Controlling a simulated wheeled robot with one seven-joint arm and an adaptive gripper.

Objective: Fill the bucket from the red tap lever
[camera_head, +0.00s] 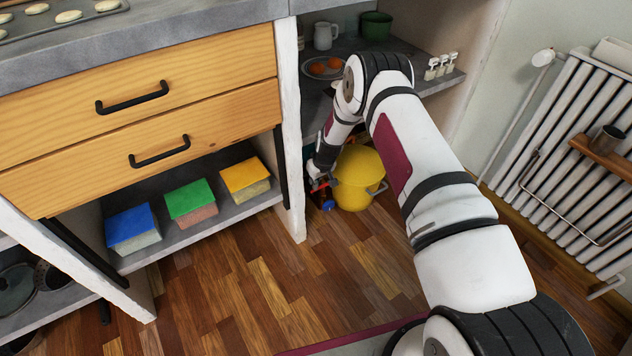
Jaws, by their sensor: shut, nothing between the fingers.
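The yellow bucket (357,183) stands on the wooden floor in the open bay under the counter, partly hidden by my arm. A thin handle shows at its right side. A small red part (321,185), which looks like the tap lever, shows just left of the bucket, with a small blue part (327,206) below it. My gripper (319,181) reaches down into the bay beside the red part. It is shut and holds nothing. I cannot tell whether it touches the lever. The spout and the inside of the bucket are hard to make out.
A white masonry post (290,130) stands left of the bay. Sponges (191,202) lie on the left shelf. A radiator (570,150) is at right. The front floor is clear.

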